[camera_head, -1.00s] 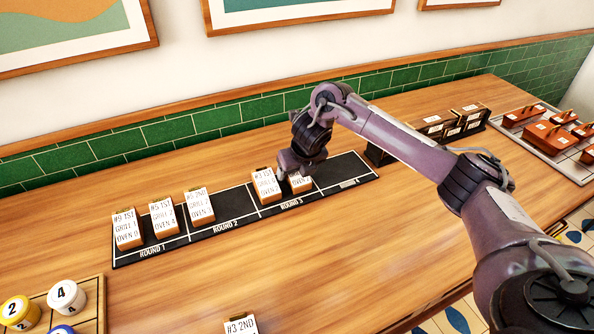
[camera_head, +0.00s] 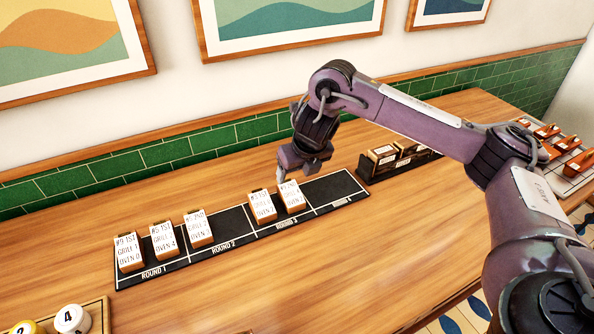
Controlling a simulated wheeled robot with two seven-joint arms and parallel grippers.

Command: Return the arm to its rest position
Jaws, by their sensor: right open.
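My right arm (camera_head: 425,125) comes in from the right, and its gripper (camera_head: 284,178) hangs just above and behind the black round board (camera_head: 330,190). The gripper is open and holds nothing that I can see; its fingers are small and partly merged with the wrist in this view. Just below it a ticket block (camera_head: 291,197) stands on the board, apart from the fingers as far as I can tell. Another ticket block (camera_head: 262,207) stands to its left, both in the Round 3 part. My left gripper is not in view.
Three more ticket blocks (camera_head: 164,240) stand on the board's left part. A dark rack (camera_head: 378,171) with cards stands behind the arm. A tray with orange-handled pieces (camera_head: 571,163) is at far right. Numbered caps (camera_head: 72,319) sit at lower left. The front counter (camera_head: 300,275) is mostly clear.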

